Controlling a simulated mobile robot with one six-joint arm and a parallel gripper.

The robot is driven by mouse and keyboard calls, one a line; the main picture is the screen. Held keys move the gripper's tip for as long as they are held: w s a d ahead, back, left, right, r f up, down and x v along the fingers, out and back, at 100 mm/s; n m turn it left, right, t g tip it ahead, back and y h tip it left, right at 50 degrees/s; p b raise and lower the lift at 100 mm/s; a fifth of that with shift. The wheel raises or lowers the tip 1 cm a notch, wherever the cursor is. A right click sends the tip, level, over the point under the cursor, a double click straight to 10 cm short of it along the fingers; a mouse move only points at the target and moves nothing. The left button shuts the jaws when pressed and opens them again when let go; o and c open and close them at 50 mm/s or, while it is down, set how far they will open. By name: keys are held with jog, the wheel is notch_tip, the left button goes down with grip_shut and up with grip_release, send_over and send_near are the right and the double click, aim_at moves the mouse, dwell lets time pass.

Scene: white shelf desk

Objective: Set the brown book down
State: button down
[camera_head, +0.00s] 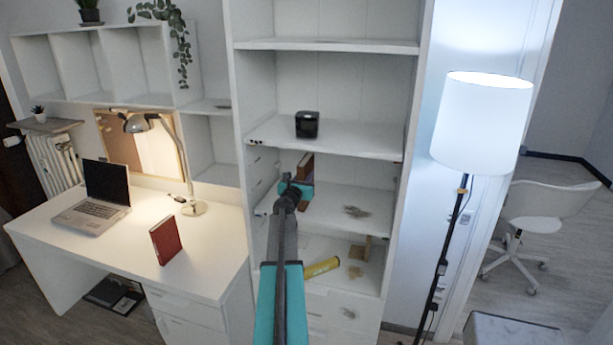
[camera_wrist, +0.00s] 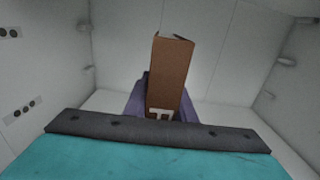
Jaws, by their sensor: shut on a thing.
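The brown book (camera_head: 305,166) is upright inside the middle bay of the white shelf unit, just beyond my gripper (camera_head: 303,186). In the wrist view the brown book (camera_wrist: 168,75) stands nearly vertical, leaning slightly, with a pale mark near its base. My gripper is shut on it; the fingertips are largely hidden behind the dark bar of my wrist. Bluish-purple shapes show at both sides of the book's lower part. The book is low over or on the shelf board (camera_head: 335,203); I cannot tell whether it touches.
A black box-like device (camera_head: 307,124) sits on the board above. A red book (camera_head: 166,241) stands on the desk at left. A floor lamp (camera_head: 482,122) stands at right.

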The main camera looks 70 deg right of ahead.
jog(key=c, duration=1.5)
grip_release()
jog(key=shift+r, duration=0.1)
jog(key=shift+a, duration=0.15)
jog(key=shift+s+a+b, duration=0.2)
jog(key=shift+a+b, duration=0.55)
jog(key=shift+a, duration=2.2)
jog(key=shift+s+a+b, duration=0.15)
jog(key=shift+a+b, duration=0.6)
jog(key=shift+a, duration=2.2)
